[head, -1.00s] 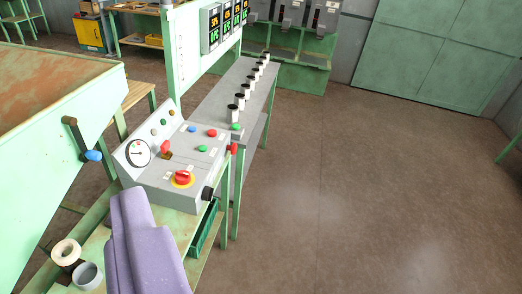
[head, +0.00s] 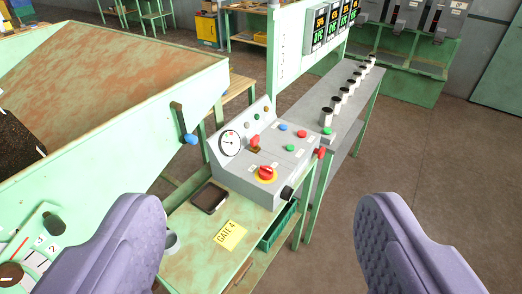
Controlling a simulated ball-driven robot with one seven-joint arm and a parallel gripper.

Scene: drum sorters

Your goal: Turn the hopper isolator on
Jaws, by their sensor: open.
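A grey control box (head: 262,150) stands on the green bench in the middle of the head view. On its front is a red rotary handle on a yellow disc (head: 265,180); I cannot read a label that names it the hopper isolator. A black knob (head: 287,193) sits on the box's right end. A red-tipped lever (head: 254,142), a gauge and coloured buttons are on the box. My gripper (head: 257,208) is open and empty, its two purple fingers wide apart, nearer to me than the box and touching nothing visible.
A rusty green hopper (head: 110,80) with a blue-ended lever (head: 190,138) fills the left. A dark tablet-like object (head: 210,198) and a yellow "GATE 4" card (head: 230,235) lie on the bench. A dial panel (head: 25,255) is at lower left. Floor at right is clear.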

